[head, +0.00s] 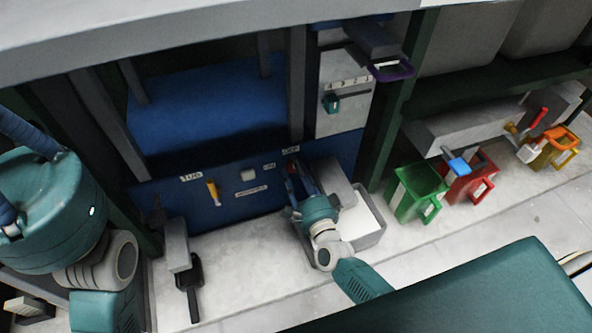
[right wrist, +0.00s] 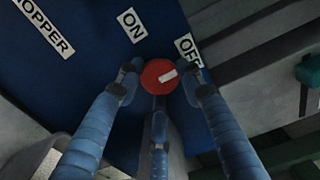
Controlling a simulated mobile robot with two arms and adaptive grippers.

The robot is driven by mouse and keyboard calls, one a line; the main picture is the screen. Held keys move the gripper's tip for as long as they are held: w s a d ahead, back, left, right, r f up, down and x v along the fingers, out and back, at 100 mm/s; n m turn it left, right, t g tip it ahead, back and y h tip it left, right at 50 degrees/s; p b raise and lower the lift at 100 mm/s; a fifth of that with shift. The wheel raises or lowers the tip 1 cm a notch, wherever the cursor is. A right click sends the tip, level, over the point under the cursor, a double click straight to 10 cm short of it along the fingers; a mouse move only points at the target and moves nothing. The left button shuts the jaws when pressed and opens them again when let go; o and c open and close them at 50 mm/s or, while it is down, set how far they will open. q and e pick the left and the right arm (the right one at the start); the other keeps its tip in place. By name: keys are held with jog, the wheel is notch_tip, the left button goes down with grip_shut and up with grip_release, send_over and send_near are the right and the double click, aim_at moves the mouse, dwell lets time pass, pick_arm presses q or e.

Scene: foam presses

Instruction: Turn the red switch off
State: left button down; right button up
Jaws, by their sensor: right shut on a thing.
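The red switch (right wrist: 153,74) is a round red knob with a white bar on its face, on the blue panel (right wrist: 85,75). In the right wrist view, the bar lies on the knob's right half, tilted slightly up to the right. The ON label (right wrist: 132,25) is above left of the knob, and the OFF label (right wrist: 187,48) is above right. My right gripper (right wrist: 158,90) is shut on the red switch, its fingers around the rim. In the head view, my right gripper (head: 291,178) reaches the panel and mostly hides the switch. My left gripper is not in view.
A white-grey tray (head: 372,238) sits beside my right wrist. Green (head: 418,187), red (head: 470,182) and orange (head: 552,148) bins stand at right.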

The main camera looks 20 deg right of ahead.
jog(key=shift+w+d+r, duration=0.15)
jog(key=shift+d+r, duration=0.15)
jog(key=shift+d, duration=0.15)
jog(key=o, duration=1.1)
jog(key=shift+f, duration=0.15)
jog(key=shift+a, duration=0.1)
jog(key=s, duration=1.2)
jog(key=shift+s+d, duration=0.1)
jog(key=shift+d, duration=0.1)
jog(key=shift+f, duration=0.1)
